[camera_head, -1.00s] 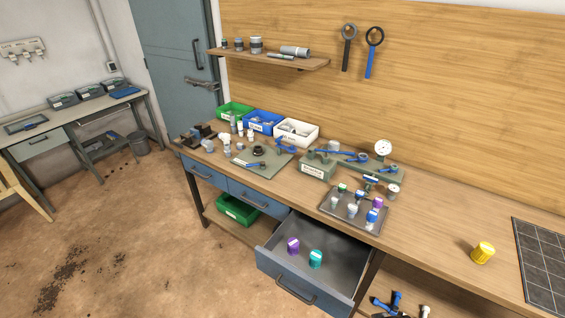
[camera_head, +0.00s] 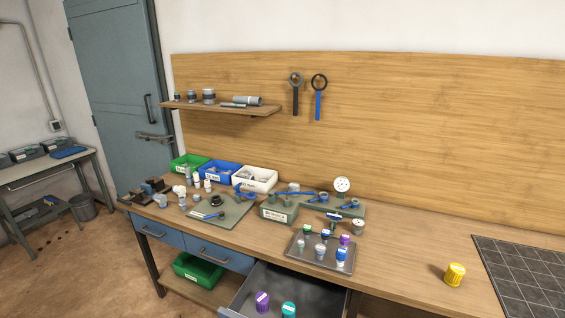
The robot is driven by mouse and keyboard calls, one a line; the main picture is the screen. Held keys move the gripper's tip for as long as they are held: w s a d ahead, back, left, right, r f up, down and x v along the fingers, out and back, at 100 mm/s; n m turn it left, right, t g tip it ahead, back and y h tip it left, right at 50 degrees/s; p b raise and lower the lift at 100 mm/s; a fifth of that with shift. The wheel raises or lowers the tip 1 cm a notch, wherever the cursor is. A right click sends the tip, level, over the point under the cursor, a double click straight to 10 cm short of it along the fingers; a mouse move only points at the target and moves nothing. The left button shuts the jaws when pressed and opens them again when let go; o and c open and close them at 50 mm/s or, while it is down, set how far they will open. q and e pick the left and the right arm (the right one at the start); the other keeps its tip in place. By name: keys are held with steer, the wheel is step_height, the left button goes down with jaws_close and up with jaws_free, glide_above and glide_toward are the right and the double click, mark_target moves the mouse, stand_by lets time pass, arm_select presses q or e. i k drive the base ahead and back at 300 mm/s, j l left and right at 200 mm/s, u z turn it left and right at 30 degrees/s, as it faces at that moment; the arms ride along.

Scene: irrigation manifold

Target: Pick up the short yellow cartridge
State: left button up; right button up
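The short yellow cartridge (camera_head: 454,274) stands upright on the right part of the wooden workbench, just left of a dark gridded mat. Nothing touches it, and the bench around it is bare. Neither of my grippers shows in the head view now.
A tray (camera_head: 297,252) with several small cartridges stands left of the yellow one. Below it an open drawer (camera_head: 330,299) holds a purple cartridge (camera_head: 262,302) and a teal cartridge (camera_head: 288,310). The gridded mat (camera_head: 520,272) lies at the right. A grey box (camera_head: 279,209) and blue-handled valves stand farther back.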

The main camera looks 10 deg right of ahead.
mark_target(454, 273)
steer(key=z, duration=1.75)
